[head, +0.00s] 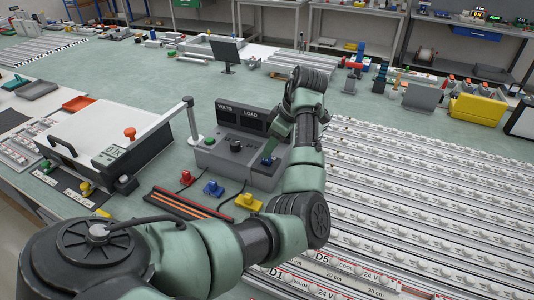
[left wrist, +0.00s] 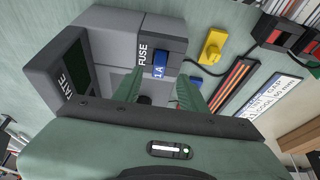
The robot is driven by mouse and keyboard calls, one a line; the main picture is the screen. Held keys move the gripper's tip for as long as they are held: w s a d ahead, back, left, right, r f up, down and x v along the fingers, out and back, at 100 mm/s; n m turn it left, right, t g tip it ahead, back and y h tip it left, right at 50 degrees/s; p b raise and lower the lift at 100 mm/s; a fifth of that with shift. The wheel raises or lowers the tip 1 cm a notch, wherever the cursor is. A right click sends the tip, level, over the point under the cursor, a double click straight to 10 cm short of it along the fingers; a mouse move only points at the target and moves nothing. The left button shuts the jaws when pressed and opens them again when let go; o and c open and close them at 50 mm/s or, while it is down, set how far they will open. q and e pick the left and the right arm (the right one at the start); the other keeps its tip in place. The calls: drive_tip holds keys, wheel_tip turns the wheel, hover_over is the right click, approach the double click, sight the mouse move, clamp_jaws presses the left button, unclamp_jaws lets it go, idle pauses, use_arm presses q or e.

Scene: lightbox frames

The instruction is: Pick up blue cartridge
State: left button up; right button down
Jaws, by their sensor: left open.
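A small blue cartridge marked 1A (left wrist: 160,71) sits at the FUSE label of a grey bench unit (head: 236,148), which also shows in the left wrist view (left wrist: 108,35). In the head view the cartridge's blue (head: 267,161) shows at the unit's right side, just under my left gripper (head: 272,150). In the left wrist view my left gripper (left wrist: 160,76) is open, with one green finger on each side of the cartridge's lower part. My right gripper is not in view.
Red (head: 187,177), blue (head: 213,188) and yellow (head: 248,202) plugs lie in front of the unit. A lidded case (head: 95,135) stands at left. Ribbed metal rails (head: 420,190) fill the right.

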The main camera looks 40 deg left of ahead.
use_arm(q)
drive_tip(key=x, duration=0.3)
drive_tip(key=shift+w+a+f+p, duration=0.15)
drive_tip(key=shift+f+p, duration=0.1)
drive_tip(key=shift+p, duration=0.1)
drive_tip(key=shift+c, duration=0.3)
clamp_jaws()
drive_tip(key=shift+r, duration=0.1)
